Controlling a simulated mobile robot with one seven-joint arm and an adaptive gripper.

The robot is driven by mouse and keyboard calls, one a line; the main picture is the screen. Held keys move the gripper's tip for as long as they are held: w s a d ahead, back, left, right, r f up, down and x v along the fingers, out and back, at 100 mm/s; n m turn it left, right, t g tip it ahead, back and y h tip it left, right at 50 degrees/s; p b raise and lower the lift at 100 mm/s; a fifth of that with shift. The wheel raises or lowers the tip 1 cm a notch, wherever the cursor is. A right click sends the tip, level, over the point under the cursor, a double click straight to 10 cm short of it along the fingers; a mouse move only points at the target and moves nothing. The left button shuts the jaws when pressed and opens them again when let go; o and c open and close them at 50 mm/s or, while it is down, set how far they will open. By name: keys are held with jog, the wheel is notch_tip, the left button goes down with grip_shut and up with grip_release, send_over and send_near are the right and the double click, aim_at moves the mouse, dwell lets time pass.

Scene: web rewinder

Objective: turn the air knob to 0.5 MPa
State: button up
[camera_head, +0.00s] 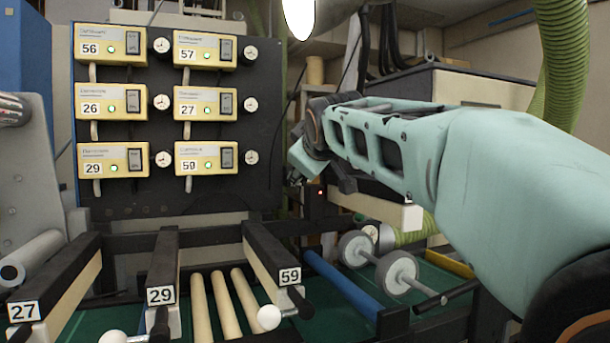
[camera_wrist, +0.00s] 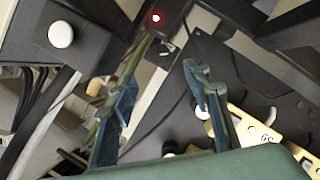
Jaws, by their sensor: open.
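My gripper (camera_wrist: 160,88) is open and empty in the wrist view, its two blue-grey fingers apart. In the head view my gripper (camera_head: 303,165) is at the right edge of the dark panel, partly hidden by its own links. I cannot tell which part is the air knob. A round white knob or button (camera_wrist: 61,34) on a black block shows at upper left in the wrist view, apart from the fingers. Small white dials, such as the dial at lower right of the panel (camera_head: 251,157), sit beside the yellow control boxes. Their readings are too small to tell.
The dark panel (camera_head: 230,190) carries several yellow numbered boxes. A small red light (camera_head: 320,192) sits on a black post below my gripper and shows in the wrist view (camera_wrist: 155,18). Below are black numbered arms, cream rollers (camera_head: 222,303) and grey wheels (camera_head: 397,272). Green hose (camera_head: 561,60) hangs at right.

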jog(key=p+x, duration=0.2)
jog(key=x, duration=0.8)
jog(key=shift+c, duration=0.6)
